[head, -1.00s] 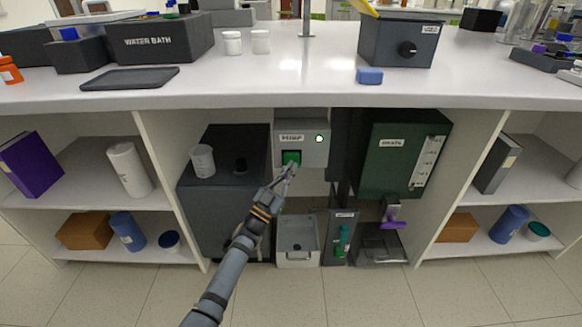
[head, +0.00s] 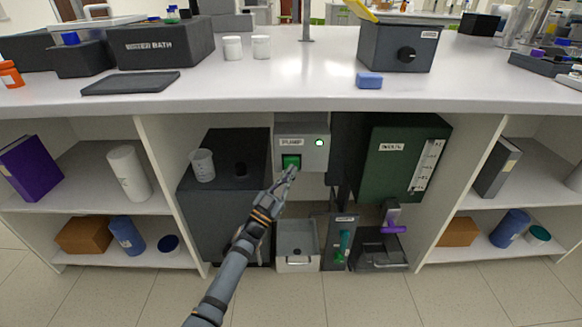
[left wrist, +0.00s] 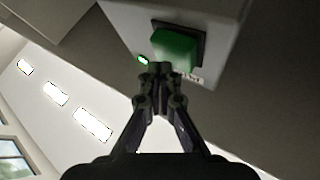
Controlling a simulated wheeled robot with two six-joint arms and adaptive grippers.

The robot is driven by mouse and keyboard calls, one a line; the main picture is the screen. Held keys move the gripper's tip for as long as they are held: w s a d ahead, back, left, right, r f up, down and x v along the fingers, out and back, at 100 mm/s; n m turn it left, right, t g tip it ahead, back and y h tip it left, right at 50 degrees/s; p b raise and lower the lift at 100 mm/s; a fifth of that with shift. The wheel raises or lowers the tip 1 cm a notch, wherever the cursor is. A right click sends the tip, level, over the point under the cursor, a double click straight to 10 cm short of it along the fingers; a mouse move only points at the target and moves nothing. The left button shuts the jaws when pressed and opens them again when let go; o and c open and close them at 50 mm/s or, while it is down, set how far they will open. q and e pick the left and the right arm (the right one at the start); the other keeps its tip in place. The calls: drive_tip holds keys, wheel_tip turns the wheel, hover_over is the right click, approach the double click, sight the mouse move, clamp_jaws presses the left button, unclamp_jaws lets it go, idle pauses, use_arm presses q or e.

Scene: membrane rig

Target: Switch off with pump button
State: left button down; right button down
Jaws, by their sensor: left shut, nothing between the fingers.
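The pump box (head: 316,160) is a grey box fixed under the bench top, with a "PUMP" label. Its green pump button (head: 291,161) is on the front at lower left. A small round lamp (head: 319,142) at upper right glows green. My left gripper (head: 292,171) is shut and empty, its tips just below and in front of the button. In the left wrist view the green button (left wrist: 174,47) and the lit lamp (left wrist: 143,59) show beyond the shut fingertips (left wrist: 160,68). I cannot tell whether the tips touch the button. My right gripper is not in view.
A dark cabinet with a beaker (head: 202,165) on top stands left of the pump box. A green tank (head: 393,160) hangs to the right. A grey bin (head: 297,246) and a purple-handled valve (head: 393,222) are below. The bench top (head: 270,85) overhangs the box.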

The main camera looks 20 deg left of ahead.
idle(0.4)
use_arm(q)
drive_tip(key=shift+w+a, duration=0.15)
drive_tip(key=shift+w, duration=0.25)
drive_tip(key=shift+s+p, duration=0.3)
drive_tip(key=shift+s, duration=0.1)
